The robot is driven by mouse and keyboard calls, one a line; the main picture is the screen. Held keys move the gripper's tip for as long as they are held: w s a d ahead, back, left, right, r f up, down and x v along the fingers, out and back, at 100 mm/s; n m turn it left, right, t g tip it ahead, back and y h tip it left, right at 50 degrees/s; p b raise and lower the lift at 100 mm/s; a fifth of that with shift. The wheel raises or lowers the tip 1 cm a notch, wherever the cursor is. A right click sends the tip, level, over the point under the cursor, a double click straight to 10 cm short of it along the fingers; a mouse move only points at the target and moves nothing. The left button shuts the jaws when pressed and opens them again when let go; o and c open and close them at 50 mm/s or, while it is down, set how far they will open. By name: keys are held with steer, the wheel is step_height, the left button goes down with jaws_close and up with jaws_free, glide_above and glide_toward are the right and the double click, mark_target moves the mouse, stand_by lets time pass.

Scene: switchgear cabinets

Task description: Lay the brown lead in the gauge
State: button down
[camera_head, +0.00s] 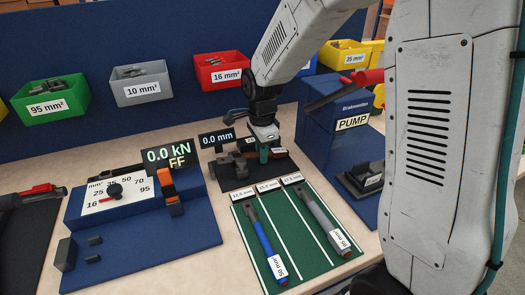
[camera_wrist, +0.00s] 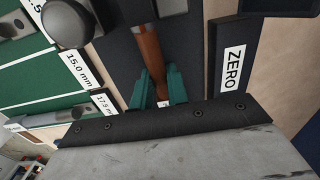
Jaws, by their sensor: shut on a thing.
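My gripper (camera_head: 264,152) hangs low over the black gauge plate at the back of the bench. Its teal fingers (camera_wrist: 160,92) are shut on the brown lead (camera_wrist: 148,52). In the head view a bit of the brown lead (camera_head: 279,151) shows beside the fingers. The gauge (camera_head: 232,168) has dark jaws left of my gripper, and its display (camera_head: 217,138) reads 0.0 mm. Whether the lead touches the jaws I cannot tell.
A green mat (camera_head: 290,240) in front holds a blue lead (camera_head: 262,238) and a grey lead (camera_head: 326,228). A ZERO plate (camera_wrist: 233,68) lies close right of the fingers in the wrist view. The blue pump (camera_head: 335,120) stands right, the blue press (camera_head: 140,215) left.

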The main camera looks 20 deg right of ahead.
steer(key=shift+s+a+f, duration=0.1)
steer(key=shift+s+f, duration=0.25)
steer(key=shift+f, duration=0.15)
steer(key=shift+a+f, duration=0.2)
steer(key=shift+s+a+f, duration=0.15)
steer(key=shift+f, duration=0.1)
steer(key=c, duration=1.3)
jaws_free()
steer(key=r, duration=0.6)
steer(key=w+r, duration=0.1)
steer(key=r, duration=0.2)
steer(key=shift+w+d+r, duration=0.1)
steer(key=shift+d, duration=0.2)
